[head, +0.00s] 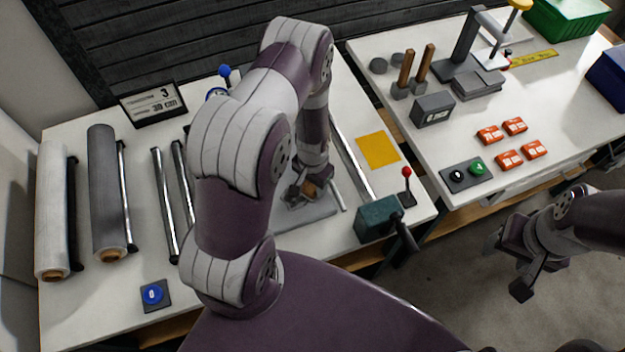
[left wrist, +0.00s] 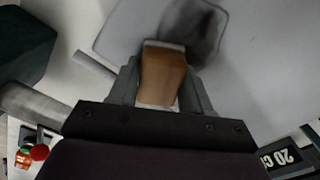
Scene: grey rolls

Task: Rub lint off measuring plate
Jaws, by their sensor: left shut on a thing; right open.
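My left gripper (head: 308,190) is low over a grey plate (head: 305,217) on the left table, partly hidden behind my arm. It is shut on a brown wooden block (head: 313,188), which also shows between the jaws in the left wrist view (left wrist: 162,75). A blurred dark grey patch (left wrist: 205,32) lies just beyond the block; I cannot tell whether it is a pad or a shadow. The plate (left wrist: 250,75) fills much of the wrist view. I cannot make out any lint. My right gripper (head: 508,268) is open and empty above the floor at right.
Two rolls (head: 107,190) (head: 54,208) and metal bars (head: 165,205) lie left. A teal box (head: 377,220) and red-knobbed lever (head: 406,185) stand at the near right edge, near a yellow square (head: 377,150). The right table holds orange packets (head: 509,158) and a gauge stand (head: 463,50).

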